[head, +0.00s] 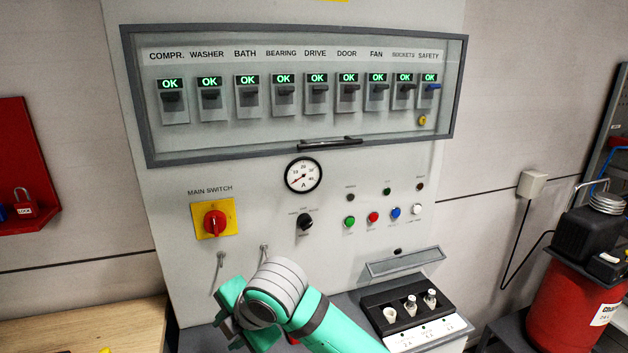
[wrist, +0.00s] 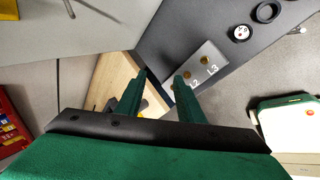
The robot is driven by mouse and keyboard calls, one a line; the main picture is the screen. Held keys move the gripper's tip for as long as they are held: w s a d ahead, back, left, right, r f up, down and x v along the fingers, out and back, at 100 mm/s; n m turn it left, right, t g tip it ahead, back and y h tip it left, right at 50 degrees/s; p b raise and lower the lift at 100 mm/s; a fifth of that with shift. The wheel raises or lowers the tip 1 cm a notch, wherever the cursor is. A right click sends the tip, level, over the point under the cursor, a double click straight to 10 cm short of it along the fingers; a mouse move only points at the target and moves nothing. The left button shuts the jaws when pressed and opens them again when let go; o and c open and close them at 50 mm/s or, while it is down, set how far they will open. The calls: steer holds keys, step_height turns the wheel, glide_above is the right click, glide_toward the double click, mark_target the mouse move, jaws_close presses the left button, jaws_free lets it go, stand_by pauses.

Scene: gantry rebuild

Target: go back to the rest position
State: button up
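My gripper (wrist: 162,82) shows in the wrist view with two green fingers apart and nothing between them. In the head view my green and grey arm reaches in from the bottom, and its wrist end is in front of the lower part of the grey cabinet (head: 380,225). The fingers are hidden there. In the wrist view the fingers point toward a dark panel (wrist: 190,35) bearing a light plate (wrist: 208,70) marked L2 and L3 with brass-coloured contacts.
A row of breakers behind a framed cover (head: 295,140) all read OK. The yellow and red main switch (head: 215,220) is above my wrist. A black fuse holder (head: 383,310) stands right of my arm. A wooden bench (head: 80,325) is left, a red tank (head: 565,305) right.

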steer(key=a+r+m+t+y, duration=0.1)
steer(key=a+m+t+y, duration=0.4)
steer(key=a+m+y, duration=0.35)
steer(key=d+f+m+t+h, duration=0.1)
steer(key=f+m+t, duration=0.1)
steer(key=m, duration=0.1)
steer(key=d+f+m+t+h, duration=0.1)
steer(key=d+f+m+t, duration=0.1)
steer(key=f+m, duration=0.1)
steer(key=s+d+f+m+t+h, duration=0.1)
steer(key=d+f+m+t+h, duration=0.1)
steer(key=m, duration=0.3)
steer(key=shift+s+f, duration=0.1)
steer(key=shift+f, duration=0.05)
steer(key=s+d+f+m+h, duration=0.5)
steer(key=s+d+f, duration=0.25)
steer(key=s, duration=0.25)
steer(key=s+d+f+m+h, duration=0.5)
steer(key=s+d+f, duration=0.2)
steer(key=s+f, duration=0.3)
steer(key=s+d+r, duration=0.1)
steer(key=s+d, duration=0.2)
steer(key=s, duration=0.4)
steer(key=s+d+n, duration=0.1)
steer(key=s+d, duration=0.2)
steer(key=s, duration=0.5)
steer(key=shift+d+r, duration=0.15)
steer(key=shift+r, duration=0.25)
